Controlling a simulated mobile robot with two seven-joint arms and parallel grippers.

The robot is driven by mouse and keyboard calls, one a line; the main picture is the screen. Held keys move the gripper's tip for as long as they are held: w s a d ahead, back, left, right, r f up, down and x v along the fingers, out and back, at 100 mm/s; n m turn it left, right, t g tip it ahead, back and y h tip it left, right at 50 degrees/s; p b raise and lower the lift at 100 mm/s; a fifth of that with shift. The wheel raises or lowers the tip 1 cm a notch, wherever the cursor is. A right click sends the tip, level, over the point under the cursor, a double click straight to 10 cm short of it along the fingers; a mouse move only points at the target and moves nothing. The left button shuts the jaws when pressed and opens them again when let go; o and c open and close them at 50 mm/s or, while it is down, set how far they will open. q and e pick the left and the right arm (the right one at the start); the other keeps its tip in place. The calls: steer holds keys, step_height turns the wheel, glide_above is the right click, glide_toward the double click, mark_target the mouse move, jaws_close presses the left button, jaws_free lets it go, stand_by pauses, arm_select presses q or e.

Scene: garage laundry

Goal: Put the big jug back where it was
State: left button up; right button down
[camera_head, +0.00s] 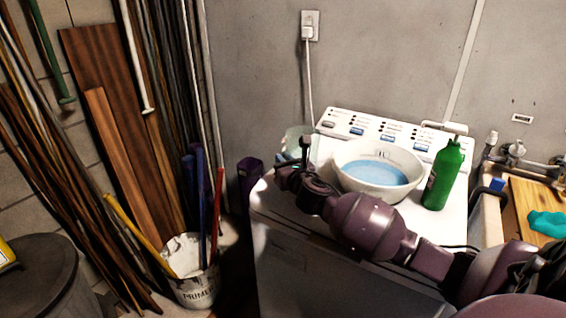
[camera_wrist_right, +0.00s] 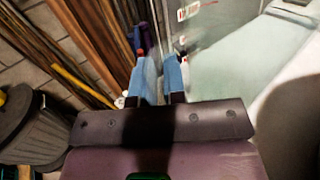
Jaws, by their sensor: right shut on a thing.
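The big jug (camera_head: 296,133) is pale and see-through. It stands at the back left of the white washing machine's top in the head view, partly hidden by my right gripper (camera_head: 304,160). In the right wrist view the jug (camera_wrist_right: 222,65) fills the right side as a pale greenish wall. My right gripper also shows there (camera_wrist_right: 160,66), with its blue-padded fingers close together at the jug's edge. It is shut on the jug; the exact grip is hard to see. Whether the jug's base touches the machine top is hidden. My left gripper is out of view.
A white bowl of blue liquid (camera_head: 376,168) stands right of the jug on the washing machine (camera_head: 290,246). A green bottle (camera_head: 443,174) stands beside the bowl. My right arm passes in front of the bowl. A bucket (camera_head: 193,284) and leaning boards (camera_head: 115,120) are left.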

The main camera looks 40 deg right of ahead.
steer(key=shift+f, duration=0.1)
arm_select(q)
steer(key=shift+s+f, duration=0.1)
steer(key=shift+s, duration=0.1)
arm_select(e)
steer(key=c, duration=1.2)
jaws_free()
steer(key=shift+s+r, duration=0.15)
steer(key=shift+r, duration=0.05)
steer(key=s, duration=0.3)
steer(key=s+a, duration=0.1)
steer(key=s, duration=0.3)
steer(key=s+a+p, duration=0.1)
steer(key=s, duration=0.3)
steer(key=shift+s+a, duration=0.15)
steer(key=shift+a, duration=0.05)
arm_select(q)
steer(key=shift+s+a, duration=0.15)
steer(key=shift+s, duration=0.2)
arm_select(e)
steer(key=shift+s, duration=0.1)
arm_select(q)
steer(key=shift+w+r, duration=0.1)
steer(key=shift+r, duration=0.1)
